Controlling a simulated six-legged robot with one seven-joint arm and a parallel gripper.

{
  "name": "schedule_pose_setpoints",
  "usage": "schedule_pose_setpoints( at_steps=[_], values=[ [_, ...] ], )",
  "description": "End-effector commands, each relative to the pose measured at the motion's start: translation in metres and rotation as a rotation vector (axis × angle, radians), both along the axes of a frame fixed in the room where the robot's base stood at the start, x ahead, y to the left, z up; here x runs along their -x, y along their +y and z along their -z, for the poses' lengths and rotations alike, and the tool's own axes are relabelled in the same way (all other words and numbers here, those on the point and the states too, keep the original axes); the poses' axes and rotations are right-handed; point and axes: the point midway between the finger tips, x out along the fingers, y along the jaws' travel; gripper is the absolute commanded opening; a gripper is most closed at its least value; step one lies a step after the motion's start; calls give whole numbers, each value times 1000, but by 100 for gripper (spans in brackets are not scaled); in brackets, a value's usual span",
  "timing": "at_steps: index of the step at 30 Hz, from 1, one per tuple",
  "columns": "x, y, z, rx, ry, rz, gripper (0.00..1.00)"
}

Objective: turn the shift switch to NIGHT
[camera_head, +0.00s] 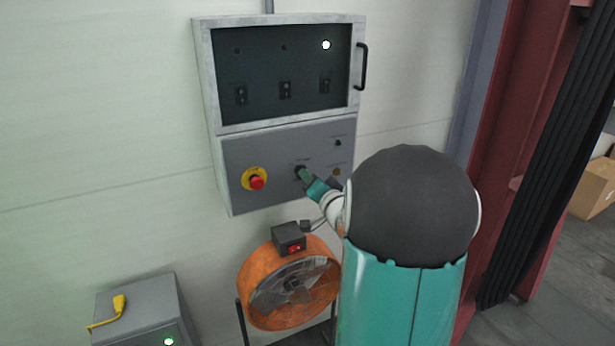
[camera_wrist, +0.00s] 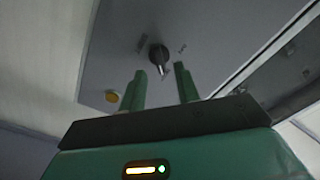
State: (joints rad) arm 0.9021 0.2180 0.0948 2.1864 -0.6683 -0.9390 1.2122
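The shift switch, a small dark rotary knob (camera_head: 299,170), is on the sloped grey lower panel of the wall cabinet. It also shows in the wrist view (camera_wrist: 157,53), with small unreadable labels on both sides of it. My gripper (camera_wrist: 160,72) is open, its two green fingers apart with nothing between them. The knob lies just beyond the fingertips, roughly centred between them. In the head view my gripper (camera_head: 308,180) is right at the knob and partly covers it. I cannot tell whether it touches, and the NIGHT mark is not legible.
A red emergency button (camera_head: 256,182) on a yellow ring is left of the knob. The cabinet's dark upper door (camera_head: 284,60) has a lit white lamp and a black handle (camera_head: 361,66). An orange fan (camera_head: 288,285) stands below. A grey box with a yellow lever (camera_head: 119,304) is lower left.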

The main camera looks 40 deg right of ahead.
Motion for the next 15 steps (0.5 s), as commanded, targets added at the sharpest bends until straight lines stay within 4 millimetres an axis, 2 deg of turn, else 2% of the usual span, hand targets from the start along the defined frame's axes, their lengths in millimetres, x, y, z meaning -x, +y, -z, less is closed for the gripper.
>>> schedule_pose_setpoints(
  at_steps=[9, 15],
  values=[
    [69, 20, 0, 0, -1, 2, 32],
    [98, 28, 0, 0, 0, 3, 32]
  ],
)
